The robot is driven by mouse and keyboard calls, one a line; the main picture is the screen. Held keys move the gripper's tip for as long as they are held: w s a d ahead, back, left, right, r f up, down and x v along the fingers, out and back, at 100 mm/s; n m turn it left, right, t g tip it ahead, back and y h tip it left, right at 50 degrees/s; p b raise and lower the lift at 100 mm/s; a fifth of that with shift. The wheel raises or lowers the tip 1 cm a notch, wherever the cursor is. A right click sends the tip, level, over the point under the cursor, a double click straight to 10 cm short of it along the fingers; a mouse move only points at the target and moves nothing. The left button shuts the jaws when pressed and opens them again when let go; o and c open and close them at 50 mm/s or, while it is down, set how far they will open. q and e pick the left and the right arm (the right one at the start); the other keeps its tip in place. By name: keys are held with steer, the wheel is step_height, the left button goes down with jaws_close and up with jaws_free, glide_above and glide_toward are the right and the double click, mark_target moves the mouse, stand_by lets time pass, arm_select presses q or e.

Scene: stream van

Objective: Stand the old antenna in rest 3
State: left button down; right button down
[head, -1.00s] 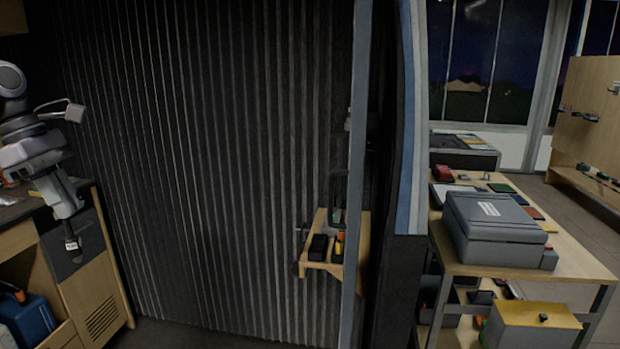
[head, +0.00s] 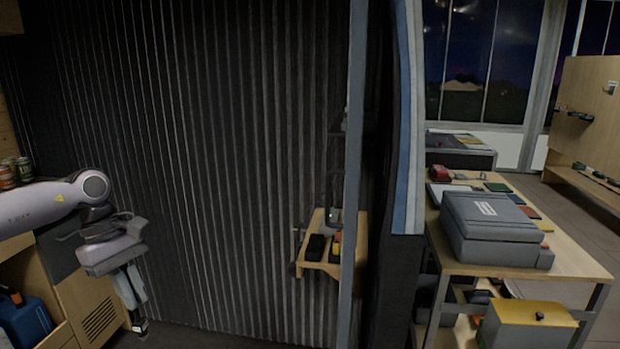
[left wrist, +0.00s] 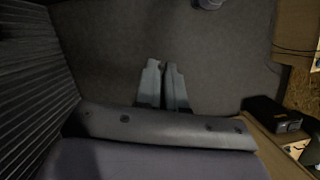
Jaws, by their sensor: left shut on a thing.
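My left gripper (head: 138,322) hangs fingers-down at the lower left of the head view, in front of the dark ribbed wall. Its two grey fingers also show in the left wrist view (left wrist: 163,88), close together over the dark floor. They are shut on a small dark thing at the tips, which I take for the old antenna; its shape is mostly hidden and too dark to make out. I cannot pick out rest 3 in either view. My right gripper is not in view.
A small wooden wall shelf (head: 318,268) holds dark items. A vertical post (head: 354,150) stands beside it. At right, a table (head: 575,262) bears a grey case (head: 495,230). A blue container (head: 28,322) sits lower left. Floor below the gripper looks clear.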

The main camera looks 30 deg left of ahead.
arm_select(q)
steer(key=w+d+f+m+g+y, duration=0.1)
steer(key=w+d+m, duration=0.1)
steer(key=d+m, duration=0.4)
steer(key=w+d+f+m+g+y, duration=0.1)
steer(key=d+m, duration=0.5)
steer(key=d, duration=0.7)
steer(key=w+d+f+m+g+y, duration=0.1)
steer(key=w+d+f+m, duration=0.2)
steer(key=d, duration=0.7)
steer(key=w+m, duration=0.1)
steer(key=m, duration=0.1)
steer(key=shift+m, duration=0.4)
steer(key=shift+w+f, duration=0.1)
